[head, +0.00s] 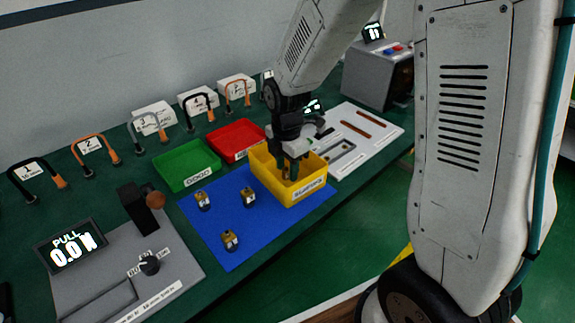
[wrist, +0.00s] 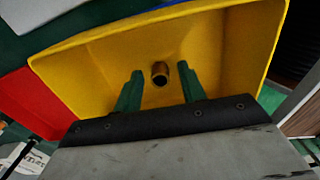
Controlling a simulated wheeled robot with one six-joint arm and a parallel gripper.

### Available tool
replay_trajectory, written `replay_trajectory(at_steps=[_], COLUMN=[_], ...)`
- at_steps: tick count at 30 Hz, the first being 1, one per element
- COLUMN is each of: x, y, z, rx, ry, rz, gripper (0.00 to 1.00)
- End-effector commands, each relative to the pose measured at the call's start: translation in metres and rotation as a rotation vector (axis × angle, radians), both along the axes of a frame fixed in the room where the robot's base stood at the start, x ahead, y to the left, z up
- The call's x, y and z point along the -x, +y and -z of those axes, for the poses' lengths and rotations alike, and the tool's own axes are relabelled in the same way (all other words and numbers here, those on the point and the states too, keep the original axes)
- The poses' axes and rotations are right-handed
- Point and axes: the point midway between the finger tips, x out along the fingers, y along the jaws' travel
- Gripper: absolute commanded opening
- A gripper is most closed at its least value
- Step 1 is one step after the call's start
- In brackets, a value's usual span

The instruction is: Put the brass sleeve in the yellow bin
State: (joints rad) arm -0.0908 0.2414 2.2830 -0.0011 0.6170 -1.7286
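The yellow bin (head: 305,190) stands on the blue mat, and its inside fills most of the wrist view (wrist: 105,65). My gripper (head: 291,172) points down into the bin. In the wrist view its two green fingers (wrist: 160,69) are apart. A brass sleeve (wrist: 160,74) shows between them with a gap on either side, inside the bin's outline. I cannot tell whether it touches the bin floor. In the head view the bin wall and my gripper hide this sleeve.
Several small brass-and-dark parts, one of them here (head: 249,197), stand on the blue mat (head: 265,235). A green bin (head: 187,180) and a red bin (head: 236,153) are behind. A white panel (head: 375,152) lies right, a grey pull tester (head: 125,260) left.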

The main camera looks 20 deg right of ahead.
Motion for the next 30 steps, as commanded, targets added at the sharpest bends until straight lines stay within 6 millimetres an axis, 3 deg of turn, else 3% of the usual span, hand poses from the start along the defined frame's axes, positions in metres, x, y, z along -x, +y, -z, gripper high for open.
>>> replay_trajectory(at_steps=[8,21,30], x=[-0.001,-0.001,0.0], y=[0.0,0.0,0.0], z=[-0.009,-0.095,-0.121], rx=[-0.001,0.0,0.0], ry=[-0.003,-0.005,0.0], rz=[0.0,0.0,0.0], gripper=[0.4,0.4,0.4])
